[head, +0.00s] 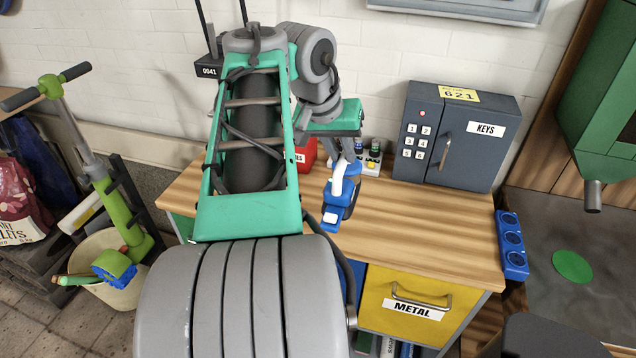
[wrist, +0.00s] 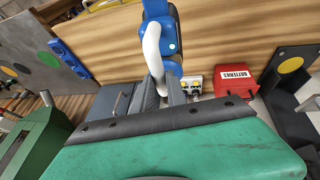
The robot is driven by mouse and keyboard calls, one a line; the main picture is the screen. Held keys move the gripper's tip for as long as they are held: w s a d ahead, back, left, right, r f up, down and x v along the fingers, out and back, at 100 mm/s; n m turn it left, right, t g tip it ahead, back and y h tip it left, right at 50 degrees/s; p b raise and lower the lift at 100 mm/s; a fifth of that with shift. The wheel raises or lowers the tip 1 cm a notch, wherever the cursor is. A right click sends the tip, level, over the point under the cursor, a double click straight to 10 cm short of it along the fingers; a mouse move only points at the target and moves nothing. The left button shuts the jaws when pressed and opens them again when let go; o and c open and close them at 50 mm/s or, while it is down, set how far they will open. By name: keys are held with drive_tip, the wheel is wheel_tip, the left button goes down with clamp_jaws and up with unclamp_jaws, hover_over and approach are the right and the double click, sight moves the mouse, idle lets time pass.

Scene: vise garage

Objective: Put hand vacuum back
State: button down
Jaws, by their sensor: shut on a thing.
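The hand vacuum (head: 332,212) is blue with a white handle. My gripper (head: 350,166) is shut on it and holds it over the wooden workbench top. In the wrist view my gripper (wrist: 164,84) has its dark fingers at the white handle. The blue body of the vacuum (wrist: 162,12) extends past them towards the top edge. I cannot tell from these views how far it is above the bench. My arm hides part of the bench in the head view.
A grey key box (head: 470,165) stands at the bench's back right. A red batteries box (wrist: 222,82) and a small white holder (head: 373,158) sit at the back. A blue socket strip (head: 512,245) is at the right edge. The bench top (head: 430,235) is clear at front right.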

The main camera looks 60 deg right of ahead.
drive_tip(key=w+d+f, duration=0.8)
drive_tip(key=w+f, duration=0.1)
drive_tip(key=f, duration=0.3)
drive_tip(key=shift+w+d+f+p, duration=0.15)
drive_tip(key=shift+w+d+p, duration=0.1)
drive_tip(key=shift+w+p, duration=0.15)
drive_tip(key=shift+f, duration=0.2)
drive_tip(key=c, duration=1.3)
unclamp_jaws()
drive_tip(key=shift+f, duration=0.1)
